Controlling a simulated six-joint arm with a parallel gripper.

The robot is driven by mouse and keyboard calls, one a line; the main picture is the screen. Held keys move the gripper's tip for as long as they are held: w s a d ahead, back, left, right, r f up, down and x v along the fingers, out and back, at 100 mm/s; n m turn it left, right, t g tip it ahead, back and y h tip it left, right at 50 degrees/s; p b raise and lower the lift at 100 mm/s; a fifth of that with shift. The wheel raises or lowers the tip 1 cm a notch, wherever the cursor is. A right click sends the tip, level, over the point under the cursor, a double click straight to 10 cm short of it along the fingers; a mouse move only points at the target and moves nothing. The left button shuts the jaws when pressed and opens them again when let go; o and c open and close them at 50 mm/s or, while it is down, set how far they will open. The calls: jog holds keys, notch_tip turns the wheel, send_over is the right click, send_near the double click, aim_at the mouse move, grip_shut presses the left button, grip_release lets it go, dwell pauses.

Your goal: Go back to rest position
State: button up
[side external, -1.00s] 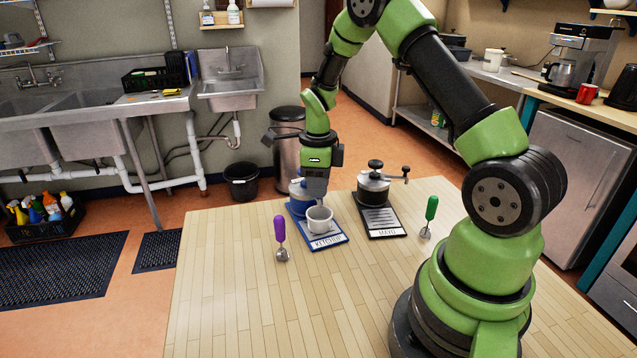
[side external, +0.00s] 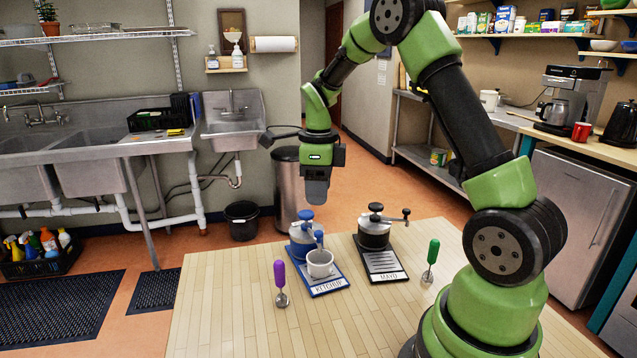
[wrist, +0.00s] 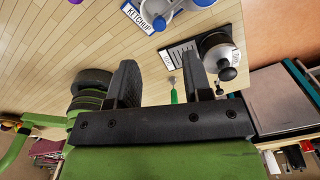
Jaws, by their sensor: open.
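My gripper (side external: 316,200) hangs in the air above the far part of the table, apart from everything on it. In the wrist view my gripper (wrist: 158,68) shows two parted fingers with nothing between them. Below it, a white cup (side external: 319,266) stands on the blue board labelled KETCHUP (side external: 328,287), beside a grey and blue pot (side external: 302,238). In the wrist view the KETCHUP board (wrist: 137,17) is at the top.
A black pot (side external: 373,235) stands on the MAYO board (side external: 385,266). A purple-handled tool (side external: 280,276) and a green-handled tool (side external: 432,254) flank the boards. The front of the wooden table (side external: 230,320) is clear. A trash bin (side external: 289,195) stands behind.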

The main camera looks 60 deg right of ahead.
jog(key=shift+r, duration=0.65)
jog(key=s+a+r+n+t, duration=0.3)
jog(key=s+a+r+n, duration=0.2)
jog(key=a+r+n, duration=0.6)
jog(key=s+a+r+n+t+y, duration=0.1)
jog(key=s+a+n+t, duration=0.3)
jog(key=s+n, duration=0.7)
jog(key=a+n+y, duration=0.1)
jog(key=n, duration=0.4)
jog(key=shift+a, duration=0.4)
jog(key=shift+s+r, duration=0.1)
